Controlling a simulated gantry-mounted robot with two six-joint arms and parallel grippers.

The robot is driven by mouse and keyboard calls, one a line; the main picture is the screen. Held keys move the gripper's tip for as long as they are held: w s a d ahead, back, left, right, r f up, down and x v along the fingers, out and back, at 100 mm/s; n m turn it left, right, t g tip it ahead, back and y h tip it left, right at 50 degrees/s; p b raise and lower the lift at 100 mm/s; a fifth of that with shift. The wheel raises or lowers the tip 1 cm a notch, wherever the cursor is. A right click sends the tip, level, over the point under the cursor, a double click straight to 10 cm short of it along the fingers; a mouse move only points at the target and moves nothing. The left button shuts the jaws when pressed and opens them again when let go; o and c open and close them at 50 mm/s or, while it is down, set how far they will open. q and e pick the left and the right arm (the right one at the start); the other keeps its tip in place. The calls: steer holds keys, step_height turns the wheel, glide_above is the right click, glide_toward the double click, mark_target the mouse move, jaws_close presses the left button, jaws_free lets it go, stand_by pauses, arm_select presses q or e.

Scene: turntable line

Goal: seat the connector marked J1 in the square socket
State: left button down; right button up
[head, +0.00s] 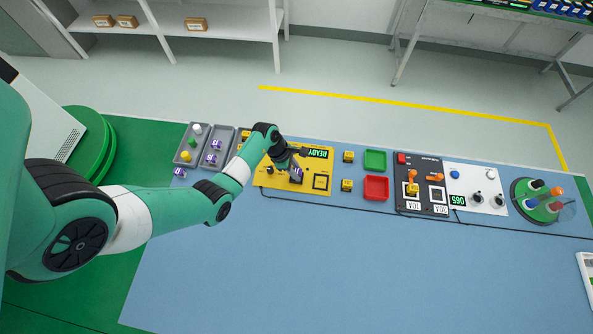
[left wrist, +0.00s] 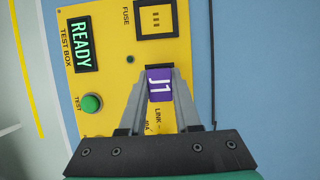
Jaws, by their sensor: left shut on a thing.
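My left gripper (head: 295,170) is over the yellow test box (head: 274,181) and is shut on a purple connector marked J1 (left wrist: 159,85). The connector is between the two grey fingertips (left wrist: 160,92), its marking facing the left wrist camera. It hangs over or at the part of the box labelled LINK; the surface under it is hidden, so I cannot tell whether it touches. The box display (left wrist: 83,44) reads READY. My right gripper is not in view.
Grey trays (head: 188,144) with purple connectors and other parts stand left of the box. To the right are yellow blocks (head: 347,185), a green tray (head: 375,160), a red tray (head: 376,188), a dark switch panel (head: 412,203) and a turntable (head: 541,201). The front blue mat (head: 350,270) is clear.

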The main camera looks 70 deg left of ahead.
arm_select(q)
steer(key=shift+f, duration=0.3)
steer(key=c, duration=0.5)
jaws_free()
steer(key=shift+c, duration=0.2)
steer(key=shift+r, duration=0.15)
steer(key=p+v, duration=0.4)
steer(key=v, duration=0.7)
steer(key=shift+s, duration=0.15)
steer(key=shift+r, duration=0.15)
